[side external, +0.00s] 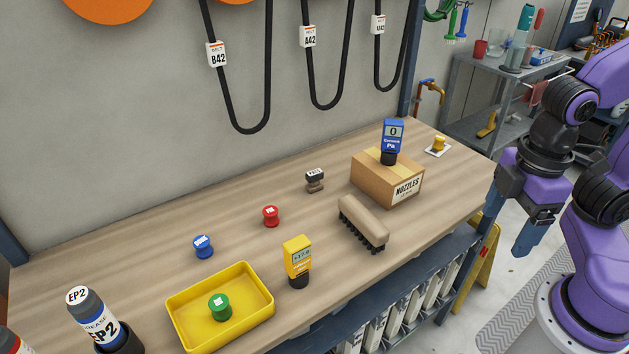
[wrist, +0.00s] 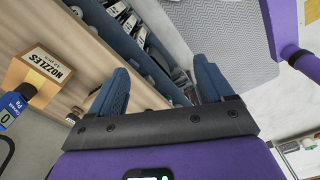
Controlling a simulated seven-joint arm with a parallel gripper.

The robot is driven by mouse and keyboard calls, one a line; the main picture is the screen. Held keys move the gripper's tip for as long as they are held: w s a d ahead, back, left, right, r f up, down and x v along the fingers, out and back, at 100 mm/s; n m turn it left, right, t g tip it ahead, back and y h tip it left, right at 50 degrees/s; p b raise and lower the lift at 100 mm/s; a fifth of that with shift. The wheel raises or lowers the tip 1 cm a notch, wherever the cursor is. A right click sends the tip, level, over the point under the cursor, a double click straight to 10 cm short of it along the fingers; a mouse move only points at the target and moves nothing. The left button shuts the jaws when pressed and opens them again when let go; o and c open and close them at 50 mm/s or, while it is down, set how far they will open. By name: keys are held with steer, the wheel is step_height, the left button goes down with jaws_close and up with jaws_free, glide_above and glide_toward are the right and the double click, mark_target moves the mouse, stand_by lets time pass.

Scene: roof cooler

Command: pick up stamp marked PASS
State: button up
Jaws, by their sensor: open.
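My gripper (side external: 508,218) hangs past the bench's right end, well to the right of the stamp and the box. Its blue fingers are apart with nothing between them.
The NOZZLES box (side external: 405,186) carries a blue gauge (side external: 392,138); a brush (side external: 362,222) lies in front. Red (side external: 271,216) and blue (side external: 203,246) knobbed pieces, a yellow gauge (side external: 298,260) and a yellow tray (side external: 180,312) holding a green piece (side external: 220,307) stand left. Belts (side external: 268,70) hang behind.

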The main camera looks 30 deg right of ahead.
mark_target(315, 173)
steer(key=w+a+r+m+t+y, duration=0.1)
steer(key=w+a+y, duration=0.25)
steer(key=a, duration=0.35)
steer(key=w+a+r+m+y, duration=0.1)
steer(key=w+a+r+y, duration=0.1)
steer(key=w+a, duration=0.35)
steer(key=w+a+m+t+y, duration=0.1)
steer(key=w+a+m+t, duration=0.45)
steer(key=w, duration=0.55)
steer(key=w+d+m+t+h, duration=0.6)
steer(key=w+d+m+h, duration=0.2)
steer(key=w+d+h, duration=0.3)
step_height(315, 173, down, 14)
steer(key=w+y, duration=0.1)
steer(key=y, duration=0.1)
steer(key=shift+n, duration=0.35)
steer(key=x, duration=1.7)
steer(key=shift+r, duration=0.1)
steer(key=c, duration=1)
